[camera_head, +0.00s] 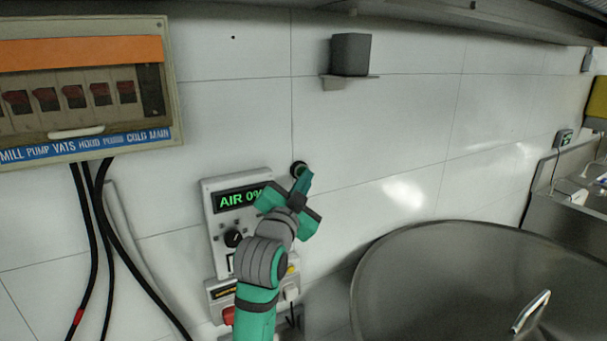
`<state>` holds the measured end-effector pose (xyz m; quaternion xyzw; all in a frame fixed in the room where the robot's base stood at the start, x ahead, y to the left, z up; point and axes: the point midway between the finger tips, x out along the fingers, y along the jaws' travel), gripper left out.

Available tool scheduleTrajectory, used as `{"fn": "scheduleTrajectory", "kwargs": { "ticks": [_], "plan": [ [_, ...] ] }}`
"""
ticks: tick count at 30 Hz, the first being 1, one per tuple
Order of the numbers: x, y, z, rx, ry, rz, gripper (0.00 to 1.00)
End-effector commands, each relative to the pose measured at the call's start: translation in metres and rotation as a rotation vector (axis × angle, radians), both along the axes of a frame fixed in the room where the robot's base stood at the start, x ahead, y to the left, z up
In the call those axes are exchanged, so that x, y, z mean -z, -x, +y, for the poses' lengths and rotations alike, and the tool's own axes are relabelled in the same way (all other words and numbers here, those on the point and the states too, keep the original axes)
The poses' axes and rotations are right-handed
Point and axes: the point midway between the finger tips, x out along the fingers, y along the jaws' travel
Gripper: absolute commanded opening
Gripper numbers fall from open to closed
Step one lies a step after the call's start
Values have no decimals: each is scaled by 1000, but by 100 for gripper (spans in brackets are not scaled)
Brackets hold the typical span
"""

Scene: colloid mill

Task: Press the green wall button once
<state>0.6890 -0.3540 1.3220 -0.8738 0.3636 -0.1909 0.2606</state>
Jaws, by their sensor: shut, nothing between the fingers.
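The wall button (299,167) shows as a small round dark-rimmed fitting on the white tiled wall, right of the panel reading "AIR 0%". Only its upper part shows; my gripper hides the rest, and its green face is hard to make out. My gripper (305,176) is shut and empty, its fingertips pointing up at the button's lower edge. I cannot tell whether the tips touch it or stop short of it.
The air panel (225,215) is just left of my arm, with a socket box (222,291) below. A breaker box (167,85) with hanging cables is at upper left. A small shelf with a dark block (350,55) is above right. A large steel vat lid (450,285) fills the lower right.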

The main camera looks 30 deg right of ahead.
Motion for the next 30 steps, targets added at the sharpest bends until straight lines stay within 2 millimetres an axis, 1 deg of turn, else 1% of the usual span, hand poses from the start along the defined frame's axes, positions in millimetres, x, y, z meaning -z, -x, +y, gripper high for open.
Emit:
{"fn": "scheduleTrajectory", "kwargs": {
  "ticks": [14,26,30],
  "plan": [
    [0,-2,0,-1,-1,1,0],
    [0,14,1,0,0,0,0],
    [1,16,1,-1,-1,1,0]
  ]
}}
